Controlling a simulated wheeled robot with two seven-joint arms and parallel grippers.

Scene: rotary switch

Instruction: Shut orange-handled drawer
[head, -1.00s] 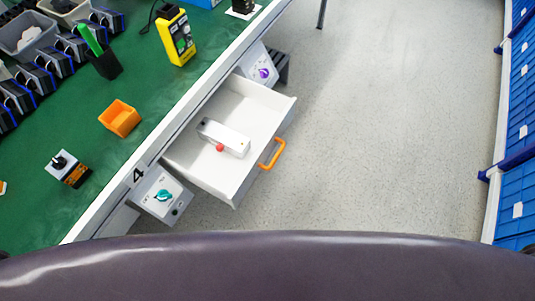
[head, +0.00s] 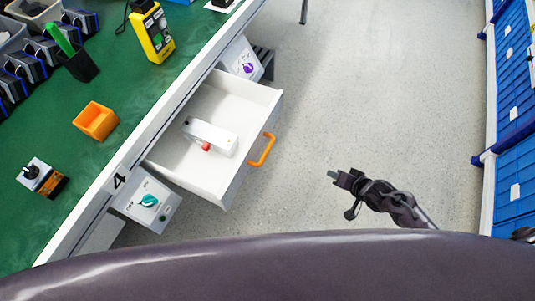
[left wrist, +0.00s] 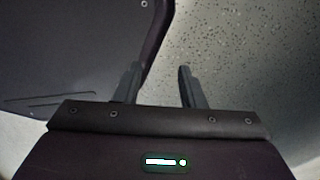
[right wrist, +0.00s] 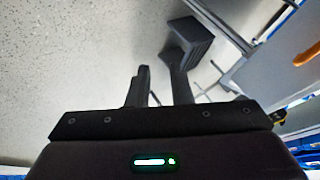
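The white drawer (head: 235,182) with the orange handle (head: 263,150) stands pulled out from under the green-topped bench in the head view. A white box with a red button (head: 210,137) lies inside it. The orange handle also shows at the right edge of the right wrist view (right wrist: 308,56). My right gripper (head: 334,176) is over the floor, to the right of and below the handle, apart from it. Its fingers (right wrist: 160,85) stand apart with nothing between them. My left gripper (left wrist: 158,85) shows only in its wrist view, fingers apart and empty, beside my own body.
A grey panel with a teal knob (head: 149,201) sits left of the drawer, and one with a purple knob (head: 248,67) beyond it. Blue bins (head: 515,160) line the right side. The floor (head: 370,100) between is clear. An orange box (head: 95,121) stands on the bench.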

